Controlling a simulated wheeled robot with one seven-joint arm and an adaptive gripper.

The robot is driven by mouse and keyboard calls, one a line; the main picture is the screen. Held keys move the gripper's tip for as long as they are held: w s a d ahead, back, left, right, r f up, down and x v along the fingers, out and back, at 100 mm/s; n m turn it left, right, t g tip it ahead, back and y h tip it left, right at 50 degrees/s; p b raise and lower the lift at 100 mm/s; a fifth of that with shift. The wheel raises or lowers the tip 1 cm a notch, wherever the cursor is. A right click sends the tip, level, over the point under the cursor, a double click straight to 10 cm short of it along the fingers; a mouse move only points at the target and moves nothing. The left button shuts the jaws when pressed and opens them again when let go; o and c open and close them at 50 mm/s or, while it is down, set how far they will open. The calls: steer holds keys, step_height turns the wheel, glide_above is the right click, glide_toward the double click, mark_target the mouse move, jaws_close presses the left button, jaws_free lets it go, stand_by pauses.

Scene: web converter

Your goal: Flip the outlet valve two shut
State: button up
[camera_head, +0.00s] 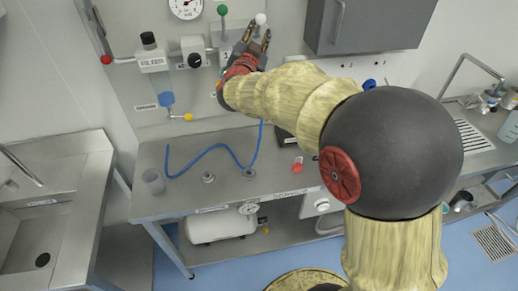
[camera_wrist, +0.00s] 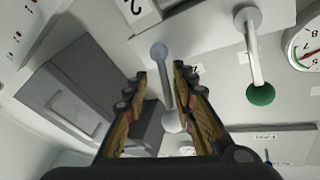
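A lever valve beside a "2" label shows in the wrist view, with a grey rod (camera_wrist: 164,85) running from a grey round end (camera_wrist: 158,50) to a white ball knob (camera_wrist: 172,122). My gripper (camera_wrist: 160,72) is open, with one finger on each side of this rod. I cannot tell whether either finger touches it. In the head view my gripper (camera_head: 257,34) reaches up to the wall panel, just below the white knob (camera_head: 261,18). The rest of that lever is hidden behind my gripper there. A second lever, with a green knob (camera_wrist: 260,93), is to the right in the wrist view.
The green knob (camera_head: 222,10) stands left of my gripper in the head view, above a box labelled 1. A pressure gauge (camera_head: 186,8) is further left. A grey cabinet (camera_head: 365,25) hangs close on the right. A blue hose (camera_head: 210,148) lies on the steel bench (camera_head: 225,190) below.

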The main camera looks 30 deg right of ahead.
steer(key=shift+f+b, duration=0.35)
steer(key=shift+b, duration=0.15)
